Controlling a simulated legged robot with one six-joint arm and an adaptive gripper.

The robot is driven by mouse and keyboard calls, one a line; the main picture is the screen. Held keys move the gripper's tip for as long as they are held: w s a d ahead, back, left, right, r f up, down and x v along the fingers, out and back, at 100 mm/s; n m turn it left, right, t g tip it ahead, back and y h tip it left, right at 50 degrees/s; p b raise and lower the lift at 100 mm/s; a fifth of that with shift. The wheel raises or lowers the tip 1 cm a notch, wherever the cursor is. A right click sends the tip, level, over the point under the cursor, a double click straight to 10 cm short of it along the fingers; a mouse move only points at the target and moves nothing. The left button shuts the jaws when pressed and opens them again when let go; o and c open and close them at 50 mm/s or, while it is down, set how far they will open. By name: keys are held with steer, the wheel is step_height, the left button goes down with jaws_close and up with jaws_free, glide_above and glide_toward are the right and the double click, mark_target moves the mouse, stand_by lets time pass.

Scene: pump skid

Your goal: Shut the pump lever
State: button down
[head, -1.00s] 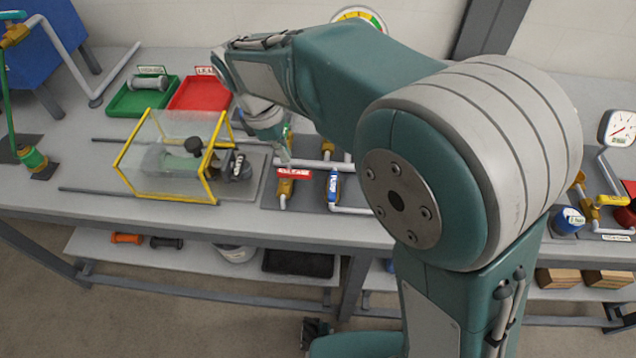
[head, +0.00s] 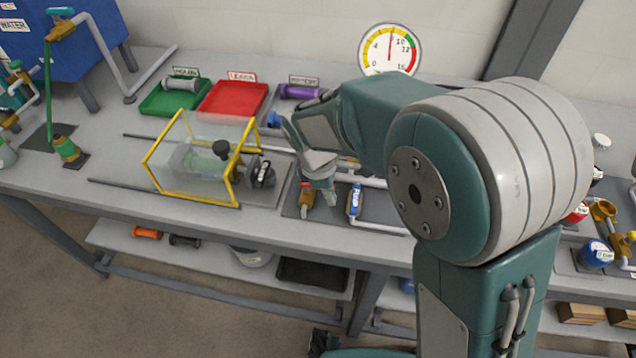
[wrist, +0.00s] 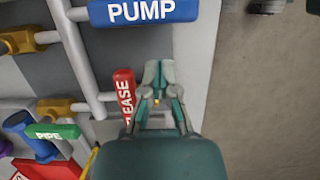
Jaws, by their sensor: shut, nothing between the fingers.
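The blue pump lever (head: 355,199) is on the pipework plate on the bench, its length pointing toward the bench's front edge. In the wrist view its blue handle marked PUMP (wrist: 145,10) lies across the top edge, partly cut off. The red release lever (wrist: 124,95) is to the left of my gripper (wrist: 158,64). My gripper is shut and empty, its fingertips below the pump handle in the picture and apart from it.
A yellow-framed clear guard (head: 190,165) stands left of the levers. Behind are a green tray (head: 150,103), a red tray (head: 232,99) and a round gauge (head: 390,48). White pipes and brass fittings (wrist: 60,107) run beside the levers.

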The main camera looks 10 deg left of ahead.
mark_target(353, 205)
steer(key=shift+d, duration=1.2)
steer(key=shift+s+d+n+t, duration=0.15)
steer(key=shift+d+n, duration=0.05)
steer(key=shift+n, duration=0.45)
steer(key=shift+s+d+n+t, duration=0.15)
steer(key=shift+n, duration=0.5)
steer(key=shift+d, duration=0.1)
steer(key=n, duration=0.1)
steer(key=d+n, duration=0.1)
steer(key=n, duration=0.1)
steer(key=n+t, duration=0.1)
steer(key=shift+s+d+y, duration=0.25)
steer(key=shift+d+y, duration=0.05)
steer(key=n, duration=0.2)
steer(key=d+n, duration=0.1)
steer(key=n, duration=0.1)
steer(key=shift+d+t+y, duration=0.2)
steer(key=shift+t+y, duration=0.1)
steer(key=n, duration=0.1)
steer(key=d+n, duration=0.1)
steer(key=n, duration=0.1)
steer(key=w+n+y, duration=0.1)
steer(key=shift+d+n+t, duration=0.3)
steer(key=shift+d+n, duration=0.1)
steer(key=shift+w, duration=0.15)
